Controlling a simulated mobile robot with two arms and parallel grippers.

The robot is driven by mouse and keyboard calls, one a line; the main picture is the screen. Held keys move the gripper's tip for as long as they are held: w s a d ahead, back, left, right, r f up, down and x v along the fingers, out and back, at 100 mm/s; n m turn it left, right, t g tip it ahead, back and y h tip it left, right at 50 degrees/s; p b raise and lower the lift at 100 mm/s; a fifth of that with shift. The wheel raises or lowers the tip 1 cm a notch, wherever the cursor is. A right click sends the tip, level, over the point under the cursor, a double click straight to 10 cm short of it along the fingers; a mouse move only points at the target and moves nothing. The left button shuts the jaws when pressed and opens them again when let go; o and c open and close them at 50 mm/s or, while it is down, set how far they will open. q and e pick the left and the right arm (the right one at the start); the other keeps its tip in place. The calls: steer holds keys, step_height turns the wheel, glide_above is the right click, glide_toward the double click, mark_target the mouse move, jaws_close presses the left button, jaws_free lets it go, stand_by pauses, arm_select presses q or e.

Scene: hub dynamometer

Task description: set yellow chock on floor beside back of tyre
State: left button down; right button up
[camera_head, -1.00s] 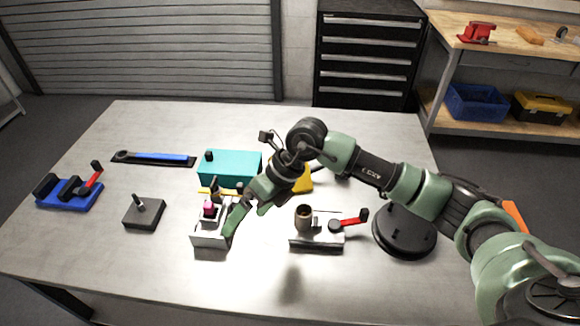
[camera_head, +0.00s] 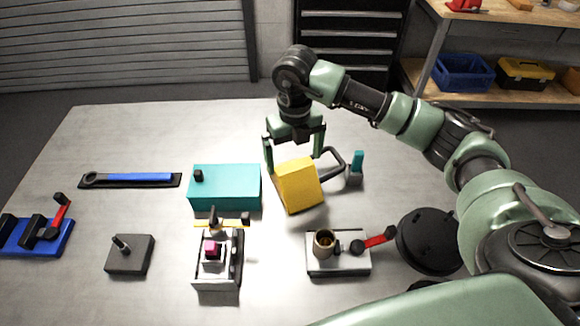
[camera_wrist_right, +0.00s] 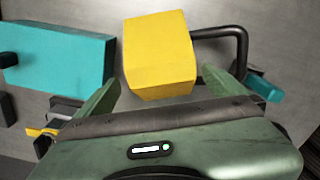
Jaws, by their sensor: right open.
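The yellow chock (camera_head: 299,185) stands on the grey table, right of the teal box, with a black bent handle (camera_head: 333,160) on its right side. It also shows in the right wrist view (camera_wrist_right: 158,55), ahead of and between the two green fingers. My right gripper (camera_head: 294,156) is open, pointing down just behind and over the chock, with a finger toward each side. I cannot tell whether a finger touches it. My left gripper is not in view. I see no tyre and no floor spot beside one.
The teal box (camera_head: 225,188) is close left of the chock, and a small teal-topped peg (camera_head: 357,163) is close right. In front are a grey fixture (camera_head: 217,272), a cup fixture with red lever (camera_head: 339,262) and a round black base (camera_head: 428,241). A blue-handled wrench (camera_head: 130,179) lies left.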

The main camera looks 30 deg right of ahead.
mark_target(294, 175)
steer(key=shift+s+a+f, duration=0.1)
steer(key=shift+s+f, duration=0.05)
steer(key=shift+f, duration=0.3)
steer(key=shift+s+f+p, duration=0.1)
steer(key=shift+f+p, duration=0.5)
steer(key=shift+f, duration=0.3)
steer(key=f, duration=0.1)
steer(key=f+p, duration=0.1)
steer(key=f, duration=0.1)
steer(key=shift+w+f+p, duration=0.25)
steer(key=shift+f+p, duration=0.05)
steer(key=shift+f, duration=0.6)
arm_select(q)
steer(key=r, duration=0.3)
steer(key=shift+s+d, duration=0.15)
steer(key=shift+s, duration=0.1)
arm_select(e)
steer(key=c, duration=1.4)
steer(key=shift+w, duration=0.15)
steer(key=c, duration=0.4)
steer(key=shift+r, duration=0.1)
